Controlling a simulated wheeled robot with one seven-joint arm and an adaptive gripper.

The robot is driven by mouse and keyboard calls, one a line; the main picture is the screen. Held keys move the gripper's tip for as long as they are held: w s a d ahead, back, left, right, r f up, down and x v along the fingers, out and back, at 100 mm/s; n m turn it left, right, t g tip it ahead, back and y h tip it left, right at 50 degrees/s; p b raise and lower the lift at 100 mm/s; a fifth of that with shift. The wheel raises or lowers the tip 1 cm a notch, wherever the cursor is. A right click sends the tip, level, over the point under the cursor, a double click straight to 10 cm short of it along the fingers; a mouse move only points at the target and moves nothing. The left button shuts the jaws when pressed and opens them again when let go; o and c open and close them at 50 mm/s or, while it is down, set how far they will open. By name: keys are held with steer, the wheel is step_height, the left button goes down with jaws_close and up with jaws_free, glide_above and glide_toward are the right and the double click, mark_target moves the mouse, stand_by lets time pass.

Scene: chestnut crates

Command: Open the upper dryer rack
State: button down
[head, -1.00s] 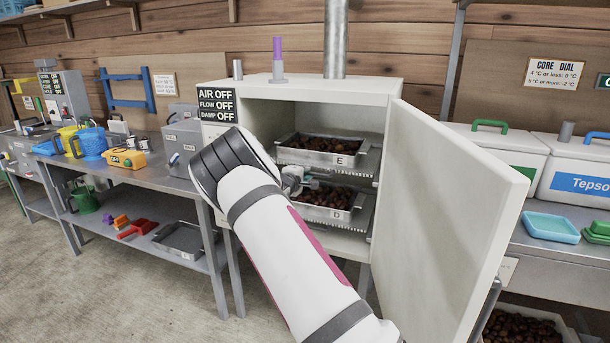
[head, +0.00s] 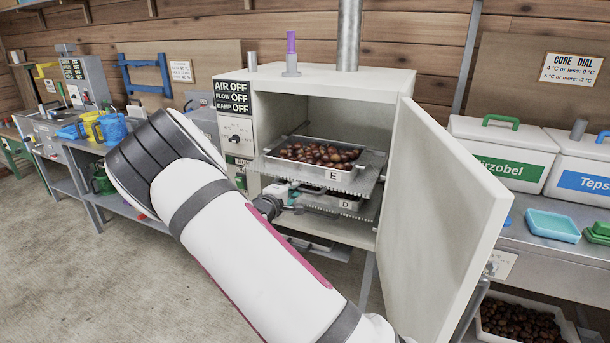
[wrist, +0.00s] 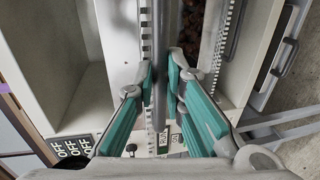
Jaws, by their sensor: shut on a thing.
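The white dryer (head: 400,84) stands with its door (head: 445,215) swung open to the right. Its upper rack (head: 365,184) sticks partly out of the opening, level, carrying a metal tray E (head: 349,172) of chestnuts. Just below, tray D (head: 345,205) sits on the lower rack, partly hidden by the upper one. My gripper (head: 294,199) is at the left front of the upper rack, partly hidden behind my arm in the head view. In the wrist view, my gripper's teal fingers (wrist: 160,78) are closed around a grey bar (wrist: 160,40) at the upper rack's front.
The control panel (head: 236,130) is left of the opening, with AIR, FLOW and DAMP labels reading OFF. The open door bounds the right side. A crate of chestnuts (head: 521,309) is low at the right. The floor (head: 60,250) at left is clear.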

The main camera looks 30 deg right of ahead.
steer(key=f+p+v, duration=0.2)
steer(key=v, duration=0.6)
steer(key=shift+s+a, duration=0.35)
steer(key=shift+a, duration=0.2)
steer(key=shift+r, duration=0.15)
steer(key=c, duration=1.6)
jaws_free()
steer(key=shift+c, duration=0.2)
steer(key=v, duration=1.2)
steer(key=shift+w, duration=0.1)
